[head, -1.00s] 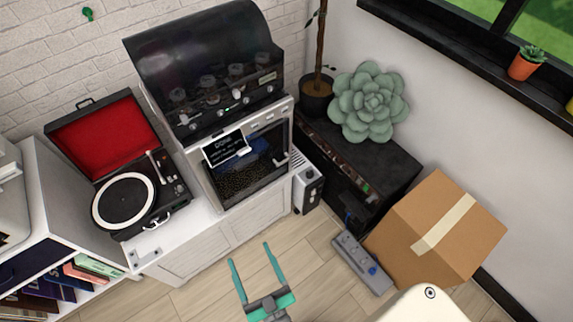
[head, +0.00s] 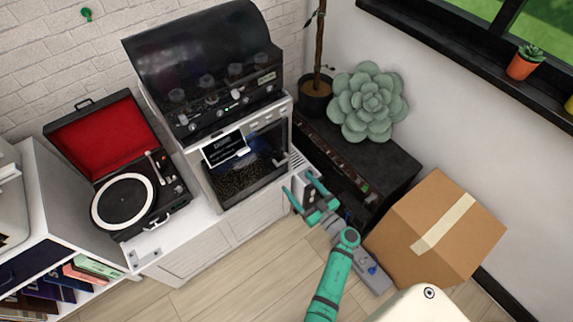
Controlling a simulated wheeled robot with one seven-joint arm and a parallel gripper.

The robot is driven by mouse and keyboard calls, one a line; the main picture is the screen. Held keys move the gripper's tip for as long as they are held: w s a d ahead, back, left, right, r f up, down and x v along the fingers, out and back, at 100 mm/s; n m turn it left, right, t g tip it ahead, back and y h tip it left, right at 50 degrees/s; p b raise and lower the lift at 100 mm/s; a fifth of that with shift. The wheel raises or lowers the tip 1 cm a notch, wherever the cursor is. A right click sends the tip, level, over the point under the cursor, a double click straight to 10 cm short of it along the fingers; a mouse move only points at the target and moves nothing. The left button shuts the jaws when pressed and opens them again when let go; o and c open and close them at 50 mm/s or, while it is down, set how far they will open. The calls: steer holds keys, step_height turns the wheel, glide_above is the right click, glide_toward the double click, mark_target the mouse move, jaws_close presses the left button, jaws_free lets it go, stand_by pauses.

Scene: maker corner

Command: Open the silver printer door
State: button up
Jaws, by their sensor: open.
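The silver printer (head: 196,161) stands on a white cabinet, under a black unit with a raised hood. Its glazed door (head: 249,172) fills most of the front and looks shut, with a dark, speckled interior behind the glass. A short handle (head: 281,161) sits at the door's right edge. A small black sign with white text (head: 226,150) shows at the door's upper left. My gripper (head: 298,183) is open and empty, just below and right of the handle, apart from it as far as I can tell. Its fingers point up toward the printer.
A record player (head: 125,203) with a red-lined lid stands left of the printer. A black cabinet (head: 395,165) bearing a succulent stands at the right. A cardboard box (head: 435,230) and a grey power strip (head: 372,277) lie on the floor. The wooden floor (head: 240,285) in front is clear.

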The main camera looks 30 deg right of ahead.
mark_target(284, 162)
steer(key=w, duration=0.3)
steer(key=w+d, duration=0.1)
steer(key=w, duration=0.6)
steer(key=shift+w+d+f, duration=0.15)
steer(key=shift+w+f, duration=0.05)
steer(key=shift+w, duration=0.15)
